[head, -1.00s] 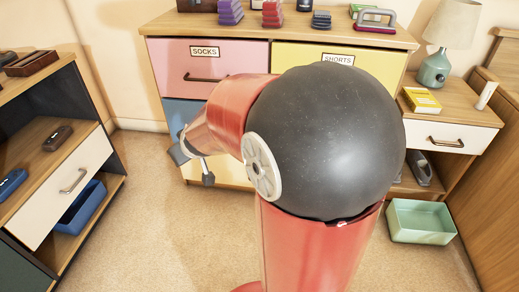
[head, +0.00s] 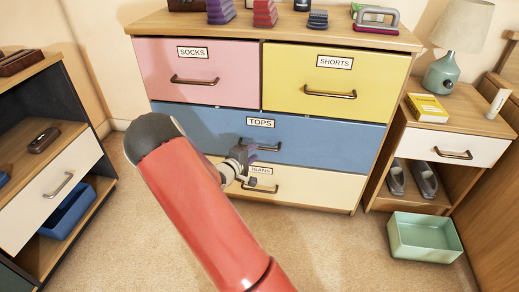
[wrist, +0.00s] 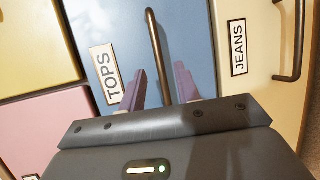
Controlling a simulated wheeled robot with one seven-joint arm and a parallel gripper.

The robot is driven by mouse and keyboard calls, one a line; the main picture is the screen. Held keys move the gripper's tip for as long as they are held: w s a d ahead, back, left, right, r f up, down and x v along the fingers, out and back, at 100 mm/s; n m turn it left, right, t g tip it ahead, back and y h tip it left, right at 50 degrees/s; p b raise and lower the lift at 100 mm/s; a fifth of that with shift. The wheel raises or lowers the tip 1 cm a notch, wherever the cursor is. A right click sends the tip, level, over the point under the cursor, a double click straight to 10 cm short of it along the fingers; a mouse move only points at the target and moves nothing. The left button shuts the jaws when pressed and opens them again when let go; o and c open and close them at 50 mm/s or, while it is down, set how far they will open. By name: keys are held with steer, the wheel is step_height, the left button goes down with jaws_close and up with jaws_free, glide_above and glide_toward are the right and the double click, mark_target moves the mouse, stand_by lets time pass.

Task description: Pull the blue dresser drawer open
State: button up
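The blue drawer (head: 330,133), labelled TOPS, spans the dresser below the pink and yellow drawers. Its front looks flush with the dresser, so it appears closed. Its bronze bar handle (head: 268,147) is partly hidden by my gripper (head: 248,162). In the wrist view the blue front (wrist: 187,35) fills the middle. The handle (wrist: 156,45) runs lengthwise between the two purple fingers of my gripper (wrist: 161,82). The fingers are apart with a gap on each side of the bar. I cannot tell how deep the bar sits between them.
The cream JEANS drawer (head: 310,188) is just below, with its own handle. A green bin (head: 424,240) stands on the floor at right, beside the nightstand (head: 450,147). A shelf unit (head: 75,150) is at left. The carpet before the dresser is mostly clear.

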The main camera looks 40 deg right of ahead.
mark_target(259, 148)
steer(key=x, duration=0.5)
jaws_close()
